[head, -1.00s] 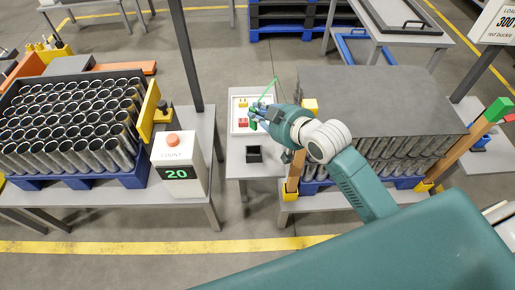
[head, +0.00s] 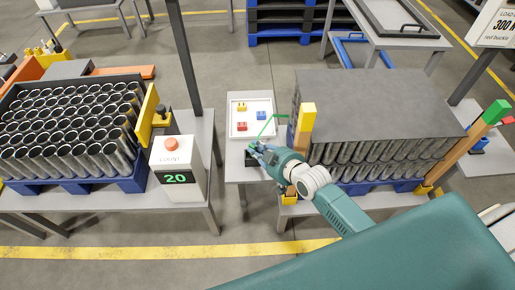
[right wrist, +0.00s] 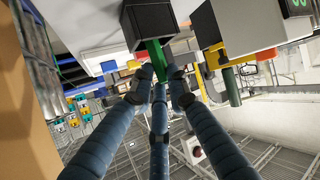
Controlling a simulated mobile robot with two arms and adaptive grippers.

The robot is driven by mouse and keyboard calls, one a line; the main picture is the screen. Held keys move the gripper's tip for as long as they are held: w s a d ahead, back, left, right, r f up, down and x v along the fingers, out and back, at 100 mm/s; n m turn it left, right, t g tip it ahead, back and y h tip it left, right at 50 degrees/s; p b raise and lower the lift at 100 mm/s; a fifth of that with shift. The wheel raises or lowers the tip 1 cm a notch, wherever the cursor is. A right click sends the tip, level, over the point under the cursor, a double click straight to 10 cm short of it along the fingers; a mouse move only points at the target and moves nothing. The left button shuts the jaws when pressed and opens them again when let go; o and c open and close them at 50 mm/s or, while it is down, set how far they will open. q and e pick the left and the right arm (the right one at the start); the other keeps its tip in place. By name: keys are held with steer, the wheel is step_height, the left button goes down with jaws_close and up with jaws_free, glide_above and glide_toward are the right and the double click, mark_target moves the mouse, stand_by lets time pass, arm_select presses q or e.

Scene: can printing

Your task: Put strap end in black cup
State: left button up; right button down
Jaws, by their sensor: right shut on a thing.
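My right gripper (head: 256,148) is shut on the green strap (head: 268,124), which sticks up from the fingers and bends to the right. In the right wrist view the fingers (right wrist: 160,75) pinch the green strap end (right wrist: 155,52). The black cup (right wrist: 149,24) is right at the strap end there, and the strap overlaps its edge. I cannot tell whether the end is inside. My left gripper is not in view.
A white tray (head: 235,133) with yellow, red and blue buckles lies behind the gripper. The grey-covered can stack (head: 375,105) and its wooden corner post (head: 304,135) stand close on the right. The counter box (head: 178,170) showing 20 stands to the left.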

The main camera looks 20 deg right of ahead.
steer(key=shift+f, duration=0.1)
steer(key=c, duration=1.7)
jaws_free()
steer(key=shift+o, duration=0.2)
